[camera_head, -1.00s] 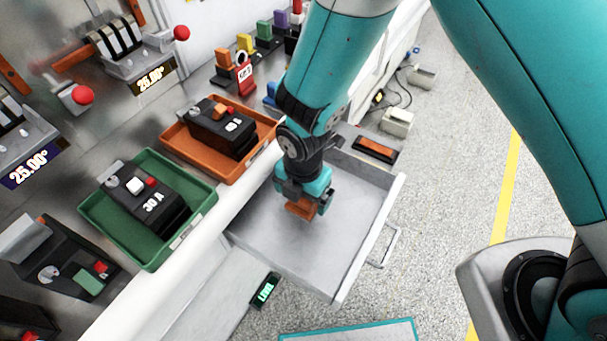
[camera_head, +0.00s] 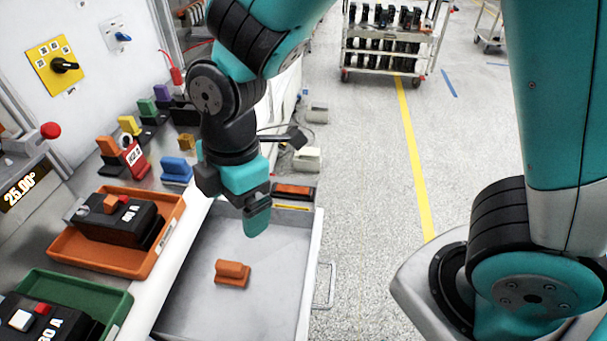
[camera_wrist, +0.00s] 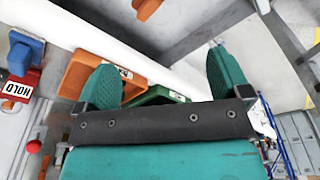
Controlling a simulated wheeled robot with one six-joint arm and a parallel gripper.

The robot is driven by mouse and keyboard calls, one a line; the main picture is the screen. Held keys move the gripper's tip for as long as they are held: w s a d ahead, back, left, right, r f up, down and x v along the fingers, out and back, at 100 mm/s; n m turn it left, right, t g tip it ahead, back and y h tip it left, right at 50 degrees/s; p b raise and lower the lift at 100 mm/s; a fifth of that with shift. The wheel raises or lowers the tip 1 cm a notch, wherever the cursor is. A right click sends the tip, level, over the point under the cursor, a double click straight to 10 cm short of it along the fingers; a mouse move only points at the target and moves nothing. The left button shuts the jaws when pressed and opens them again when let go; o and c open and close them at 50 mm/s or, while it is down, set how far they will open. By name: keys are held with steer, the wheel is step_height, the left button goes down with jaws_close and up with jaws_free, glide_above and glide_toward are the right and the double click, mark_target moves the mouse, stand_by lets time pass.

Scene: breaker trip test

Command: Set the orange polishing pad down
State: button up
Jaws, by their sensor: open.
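The orange polishing pad (camera_head: 232,273) lies in the open grey drawer (camera_head: 195,305), resting on its floor near the middle. Its orange end also shows at the top of the wrist view (camera_wrist: 147,8). My gripper (camera_head: 257,216) is above the back part of the drawer, up and behind the pad and apart from it. In the wrist view my gripper's two teal fingers (camera_wrist: 165,80) are spread wide with nothing between them.
An orange tray (camera_head: 70,248) and a green tray (camera_head: 107,290), each with a black breaker, stand on the bench left of the drawer. A blue block (camera_head: 176,171) and a red HOLD tag (camera_head: 133,158) stand further back. Another orange-and-black item (camera_head: 294,191) lies behind the drawer.

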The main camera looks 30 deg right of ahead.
steer(key=s+d+r+m+y, duration=0.2)
steer(key=s+d+r+m, duration=0.5)
steer(key=s+r+m, duration=0.3)
steer(key=m, duration=0.4)
steer(key=shift+r+y, duration=0.2)
steer(key=shift+y, duration=0.1)
